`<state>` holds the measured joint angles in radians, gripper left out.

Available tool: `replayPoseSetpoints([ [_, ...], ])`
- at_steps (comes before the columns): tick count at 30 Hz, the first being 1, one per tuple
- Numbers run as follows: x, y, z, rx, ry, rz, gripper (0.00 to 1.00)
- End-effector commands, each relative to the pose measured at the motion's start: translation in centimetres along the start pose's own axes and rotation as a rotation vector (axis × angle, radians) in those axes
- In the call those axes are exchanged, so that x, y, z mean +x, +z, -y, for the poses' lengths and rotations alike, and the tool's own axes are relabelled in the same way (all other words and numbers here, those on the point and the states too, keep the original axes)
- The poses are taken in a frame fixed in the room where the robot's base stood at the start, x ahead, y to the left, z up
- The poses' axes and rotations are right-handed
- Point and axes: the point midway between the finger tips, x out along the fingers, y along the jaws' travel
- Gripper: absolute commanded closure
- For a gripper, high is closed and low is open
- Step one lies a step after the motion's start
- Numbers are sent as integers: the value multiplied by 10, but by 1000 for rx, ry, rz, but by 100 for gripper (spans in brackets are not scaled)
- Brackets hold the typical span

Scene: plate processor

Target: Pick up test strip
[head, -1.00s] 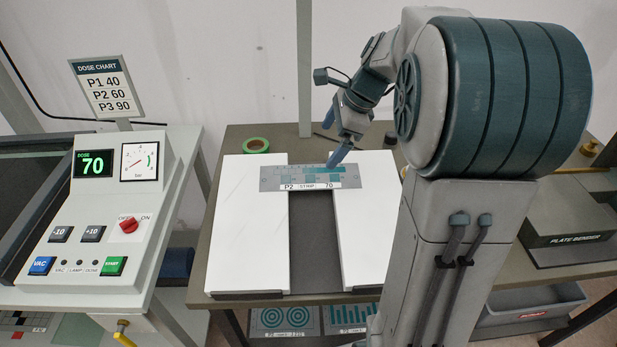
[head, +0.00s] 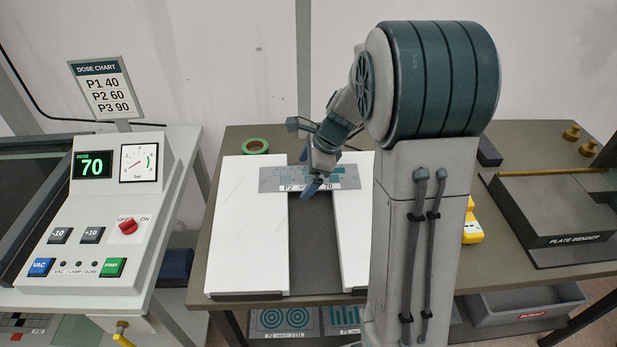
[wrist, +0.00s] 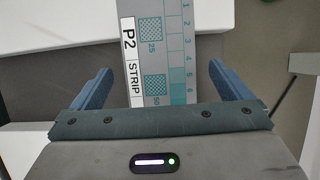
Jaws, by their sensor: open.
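In the wrist view my gripper (wrist: 160,78) is open, with one blue finger on each side of the strip (wrist: 168,50) and nothing gripped. I cannot tell how far the fingertips are above the strip.
The left white slab (head: 245,240) and right white slab (head: 353,235) lie on the brown table. A green tape roll (head: 255,146) is behind the left slab. A control console (head: 100,215) stands at left, a plate bender (head: 555,215) at right.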

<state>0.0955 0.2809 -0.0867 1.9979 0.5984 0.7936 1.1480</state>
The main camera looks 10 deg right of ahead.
Motion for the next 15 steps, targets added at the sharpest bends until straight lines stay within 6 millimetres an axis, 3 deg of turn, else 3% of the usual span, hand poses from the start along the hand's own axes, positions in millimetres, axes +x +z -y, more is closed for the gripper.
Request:
replayPoseSetpoints([
  [4,0,0,0,0,0,0,2],
  [9,0,0,0,0,-1,0,49],
  [15,-1,0,0,-1,-1,0,50],
])
